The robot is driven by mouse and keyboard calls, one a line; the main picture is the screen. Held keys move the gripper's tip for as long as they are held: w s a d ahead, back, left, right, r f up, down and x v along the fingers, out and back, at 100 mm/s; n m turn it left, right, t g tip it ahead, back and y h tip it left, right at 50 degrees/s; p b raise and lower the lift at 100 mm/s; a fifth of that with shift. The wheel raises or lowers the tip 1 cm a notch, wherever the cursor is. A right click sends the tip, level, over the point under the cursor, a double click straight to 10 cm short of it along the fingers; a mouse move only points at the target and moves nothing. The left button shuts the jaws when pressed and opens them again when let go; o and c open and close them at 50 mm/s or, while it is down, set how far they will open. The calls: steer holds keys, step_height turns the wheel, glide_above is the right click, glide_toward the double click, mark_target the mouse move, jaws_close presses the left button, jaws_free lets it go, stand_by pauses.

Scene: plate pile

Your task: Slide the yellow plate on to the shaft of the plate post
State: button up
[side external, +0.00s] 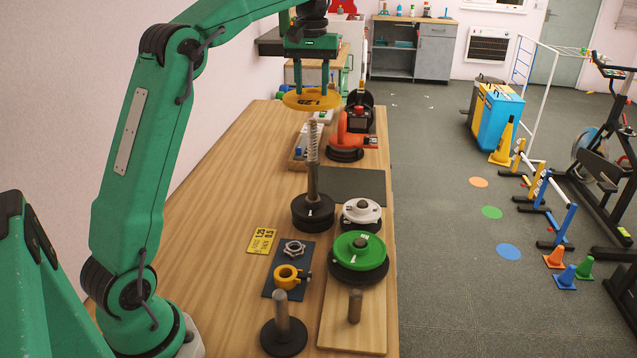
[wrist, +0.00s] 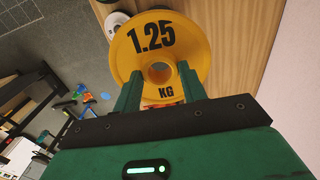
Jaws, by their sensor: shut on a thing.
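My gripper (side external: 312,90) is shut on the yellow plate (side external: 307,103) and holds it roughly flat in the air. In the wrist view the plate (wrist: 190,55) faces me, marked 1.25 KG, with its open centre hole between the two fingers (wrist: 161,85). The plate post (side external: 313,183) stands upright on the table, with a black round base and a thinner ribbed upper part. In the side view the plate is just above the post's top, apart from it. The post is not clearly visible in the wrist view, so I cannot tell whether the hole lines up.
A green plate (side external: 358,250) and a white plate (side external: 361,211) lie on the right side of the wooden table (side external: 222,210). A short peg on a black base (side external: 284,336) stands in front. A yellow collar (side external: 287,278) lies on a dark mat. An orange device (side external: 345,140) stands behind.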

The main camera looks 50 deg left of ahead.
steer(key=shift+d+r, duration=0.15)
steer(key=d, duration=0.1)
steer(key=m, duration=0.3)
glide_above(280, 292)
step_height(280, 292, down, 10)
steer(key=shift+f, duration=0.4)
stand_by(0.4)
steer(key=shift+f, duration=3.2)
steer(key=shift+f, duration=2.05)
